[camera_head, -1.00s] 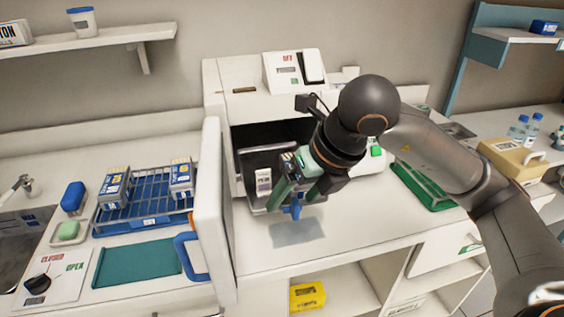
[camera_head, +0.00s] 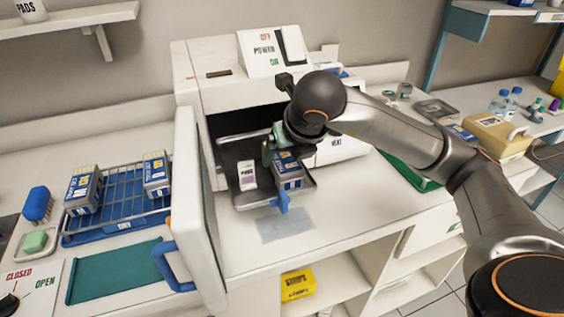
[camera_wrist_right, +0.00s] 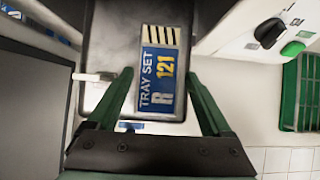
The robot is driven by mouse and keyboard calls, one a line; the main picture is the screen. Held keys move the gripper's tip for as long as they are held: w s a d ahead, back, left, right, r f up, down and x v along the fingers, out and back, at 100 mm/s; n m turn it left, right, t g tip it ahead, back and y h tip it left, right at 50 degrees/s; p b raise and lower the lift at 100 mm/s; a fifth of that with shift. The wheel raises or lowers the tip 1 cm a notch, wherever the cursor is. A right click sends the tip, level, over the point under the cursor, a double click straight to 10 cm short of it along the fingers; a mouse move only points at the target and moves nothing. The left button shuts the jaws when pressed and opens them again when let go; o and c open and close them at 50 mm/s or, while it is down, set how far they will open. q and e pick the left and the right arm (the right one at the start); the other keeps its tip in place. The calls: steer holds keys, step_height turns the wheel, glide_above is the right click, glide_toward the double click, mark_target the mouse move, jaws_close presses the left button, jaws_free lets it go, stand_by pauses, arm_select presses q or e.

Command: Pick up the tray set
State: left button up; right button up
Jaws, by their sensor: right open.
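A grey and blue tray set (camera_head: 288,172) stands on the dark pulled-out tray (camera_head: 246,202) of the white sterilizer. In the right wrist view the same tray set (camera_wrist_right: 156,85) reads "TRAY SET R 121". My right gripper (camera_head: 276,148) is at the sterilizer's mouth, just behind and above the tray set. In the wrist view its green fingers (camera_wrist_right: 160,76) are open, one on each side of the box. Two similar boxes (camera_head: 84,190) (camera_head: 157,174) stand in a blue wire rack (camera_head: 121,201) on the left. My left gripper is not in view.
The sterilizer's open white door (camera_head: 195,215) with a blue handle stands left of the tray. A small white labelled item (camera_head: 247,175) is on the tray. A green rack (camera_head: 408,170) lies on the right. The counter in front is mostly clear.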

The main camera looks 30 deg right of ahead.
mark_target(283, 157)
steer(key=x, duration=0.3)
steer(key=shift+w+f, duration=0.2)
steer(key=shift+r, duration=0.1)
jaws_close()
stand_by(0.4)
